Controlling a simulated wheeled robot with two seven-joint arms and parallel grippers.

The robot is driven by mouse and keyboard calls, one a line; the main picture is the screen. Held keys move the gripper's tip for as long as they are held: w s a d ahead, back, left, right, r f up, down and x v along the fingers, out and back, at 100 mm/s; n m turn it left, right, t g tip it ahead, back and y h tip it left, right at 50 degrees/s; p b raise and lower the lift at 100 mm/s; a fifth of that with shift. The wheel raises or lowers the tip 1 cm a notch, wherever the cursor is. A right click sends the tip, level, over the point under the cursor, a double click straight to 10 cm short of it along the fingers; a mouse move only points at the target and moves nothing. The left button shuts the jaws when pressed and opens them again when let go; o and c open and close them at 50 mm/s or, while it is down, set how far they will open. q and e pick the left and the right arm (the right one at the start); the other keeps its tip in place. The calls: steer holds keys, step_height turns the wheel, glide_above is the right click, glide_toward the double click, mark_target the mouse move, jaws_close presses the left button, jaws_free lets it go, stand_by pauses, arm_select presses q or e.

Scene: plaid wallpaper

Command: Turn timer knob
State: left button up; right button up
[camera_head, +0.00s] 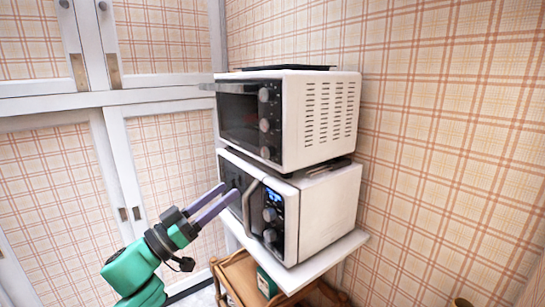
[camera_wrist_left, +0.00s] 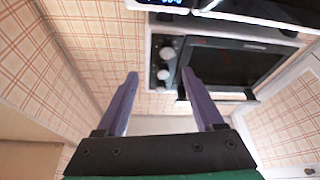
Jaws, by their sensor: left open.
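A white toaster oven (camera_head: 318,120) with a dark front stands on top of a white microwave (camera_head: 328,210). The oven's front carries a column of grey knobs: a top knob (camera_head: 264,95), a middle knob (camera_head: 264,125) and a bottom knob (camera_head: 265,153). I cannot tell which is the timer knob. My left gripper (camera_head: 230,191) is open and empty, below the oven knobs and before the microwave door. In the left wrist view, oven knobs (camera_wrist_left: 168,53) show beyond and between the open fingers (camera_wrist_left: 159,73), apart from them. My right gripper is out of view.
The microwave has a handle (camera_head: 248,207), a lit display and its own knobs (camera_head: 270,214). Both appliances stand on a white-topped wooden cart (camera_head: 349,243). White-framed cabinet doors (camera_head: 110,98) are at left; a plaid wall (camera_head: 440,150) is at right.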

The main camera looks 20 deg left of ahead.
mark_target(265, 156)
arm_select(q)
steer(key=p+x, duration=0.2)
steer(key=x, duration=0.2)
steer(key=p+x, duration=0.2)
steer(key=x, duration=0.2)
steer(key=a+p+x, duration=0.1)
steer(key=p+x, duration=0.1)
steer(key=x, duration=0.3)
steer(key=shift+w+a, duration=0.1)
steer(key=shift+w, duration=0.3)
steer(key=shift+w+p, duration=0.1)
steer(key=shift+p, duration=0.2)
steer(key=shift+a, duration=0.15)
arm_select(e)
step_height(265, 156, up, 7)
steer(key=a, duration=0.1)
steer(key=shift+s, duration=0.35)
arm_select(q)
jaws_close()
steer(key=shift+f, duration=0.1)
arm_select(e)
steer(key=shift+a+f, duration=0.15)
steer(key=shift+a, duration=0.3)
